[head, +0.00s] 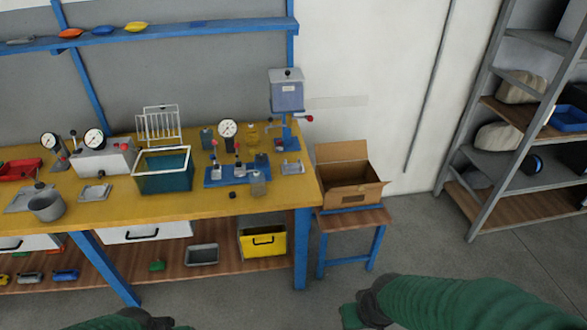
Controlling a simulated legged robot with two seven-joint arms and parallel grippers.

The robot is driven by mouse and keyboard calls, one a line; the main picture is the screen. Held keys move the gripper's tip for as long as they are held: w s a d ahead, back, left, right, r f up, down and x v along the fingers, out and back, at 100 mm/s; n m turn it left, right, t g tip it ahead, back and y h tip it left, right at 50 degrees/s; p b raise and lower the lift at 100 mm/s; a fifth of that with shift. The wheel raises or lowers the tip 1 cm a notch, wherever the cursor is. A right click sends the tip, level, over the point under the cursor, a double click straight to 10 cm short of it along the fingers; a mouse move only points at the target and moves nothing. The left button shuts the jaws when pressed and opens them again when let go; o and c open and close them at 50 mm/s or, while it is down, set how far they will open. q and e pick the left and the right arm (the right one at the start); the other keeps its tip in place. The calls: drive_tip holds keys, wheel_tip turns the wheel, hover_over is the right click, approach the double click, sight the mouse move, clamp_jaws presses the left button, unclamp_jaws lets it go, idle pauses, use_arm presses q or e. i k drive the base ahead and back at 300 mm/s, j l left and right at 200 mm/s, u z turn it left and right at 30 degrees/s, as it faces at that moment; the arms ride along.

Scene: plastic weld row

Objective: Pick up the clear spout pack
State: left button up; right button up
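A small clear, greyish pack (258,184) stands upright at the front edge of the yellow bench top (215,206), just right of the blue fixture; it looks like the clear spout pack, though its spout is too small to make out. My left gripper (152,321) shows only in part at the bottom edge, low in front of the bench and well away from the pack. My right gripper (366,309) is at the lower right, below and right of the bench, also far from the pack. I cannot see the fingers of either gripper clearly.
A blue fixture (225,181) and darker pack (262,160) are close to the clear pack. A teal water tank (150,183) is left, a blue press (286,98) behind right. An open cardboard box (350,196) sits on a low stool.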

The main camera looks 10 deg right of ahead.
sight(258, 182)
drive_tip(key=i+j, duration=0.75)
drive_tip(key=i, duration=0.2)
drive_tip(key=i+j+z, duration=0.15)
drive_tip(key=i+j, duration=0.55)
drive_tip(key=i, duration=0.25)
